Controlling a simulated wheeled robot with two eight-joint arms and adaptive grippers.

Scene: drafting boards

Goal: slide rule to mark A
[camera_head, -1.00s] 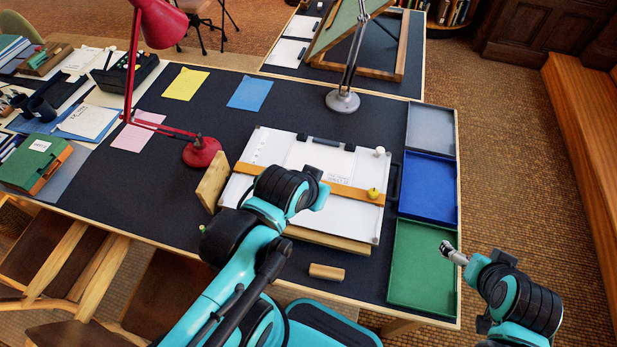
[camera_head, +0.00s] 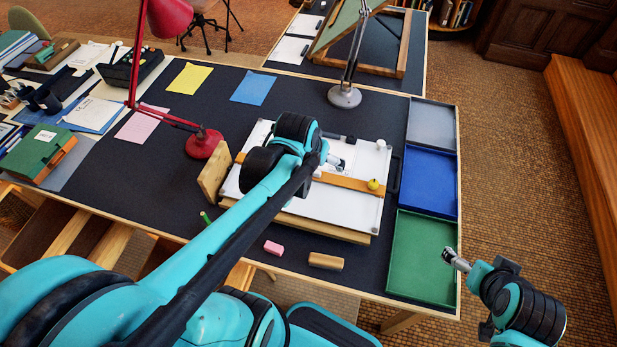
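A drawing board (camera_head: 335,212) with a white sheet lies tilted on the dark desk. The orange-brown wooden rule (camera_head: 346,182) crosses it from left to right, with a yellow knob (camera_head: 373,184) near its right end. My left arm covers the rule's left part and much of the sheet. My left gripper (camera_head: 338,163) is over the board, just above the rule's middle in the picture; its fingers are too small to read. No letter A can be made out. My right gripper (camera_head: 447,255) is by the right edge of the green tray, away from the board.
Grey (camera_head: 431,124), blue (camera_head: 430,184) and green (camera_head: 421,258) trays line the desk's right side. A wooden block (camera_head: 326,261) and pink eraser (camera_head: 273,247) lie in front of the board. A red lamp (camera_head: 204,144) and a grey lamp (camera_head: 344,96) stand behind.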

